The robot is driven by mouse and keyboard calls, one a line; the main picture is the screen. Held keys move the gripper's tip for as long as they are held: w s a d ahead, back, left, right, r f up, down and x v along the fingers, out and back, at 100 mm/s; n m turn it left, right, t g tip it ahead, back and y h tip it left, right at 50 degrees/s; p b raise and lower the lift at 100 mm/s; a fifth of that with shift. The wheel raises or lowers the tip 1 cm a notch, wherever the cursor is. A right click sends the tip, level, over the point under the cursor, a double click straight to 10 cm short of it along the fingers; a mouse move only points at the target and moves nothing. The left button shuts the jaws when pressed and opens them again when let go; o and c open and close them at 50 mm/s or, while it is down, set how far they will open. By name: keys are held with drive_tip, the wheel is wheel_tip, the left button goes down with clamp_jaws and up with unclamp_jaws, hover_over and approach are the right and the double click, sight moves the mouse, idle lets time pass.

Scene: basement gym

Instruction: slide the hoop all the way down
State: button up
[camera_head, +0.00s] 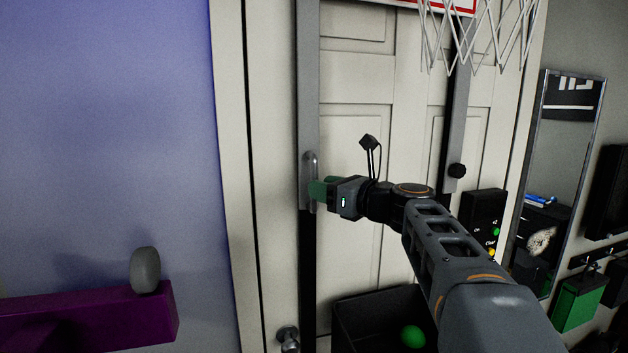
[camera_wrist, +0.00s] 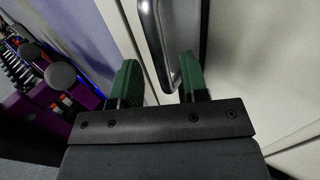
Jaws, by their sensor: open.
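The hoop shows only as its white net (camera_head: 478,52) and the red-edged bottom of its backboard (camera_head: 440,4) at the top of the head view; the rim is out of frame. A grey rail with a metal pull handle (camera_head: 310,165) stands at the left of the door. My gripper (camera_head: 319,188) is at the handle's lower half, with green fingers open. In the wrist view the handle (camera_wrist: 154,35) runs down into the gap between the spread fingers of my gripper (camera_wrist: 158,84), nearer the right finger. I cannot tell whether it touches that finger.
A second rail with a black knob (camera_head: 457,171) is on the right. A dark bin (camera_head: 375,312) with a green ball (camera_head: 413,336) sits below my arm. A purple beam (camera_head: 85,318) juts in at lower left. A black button box (camera_head: 484,213) and a mirror (camera_head: 565,130) are right.

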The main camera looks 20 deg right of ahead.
sight(314, 205)
drive_tip(key=shift+p+x, duration=0.3)
drive_tip(key=shift+x, duration=1.3)
clamp_jaws()
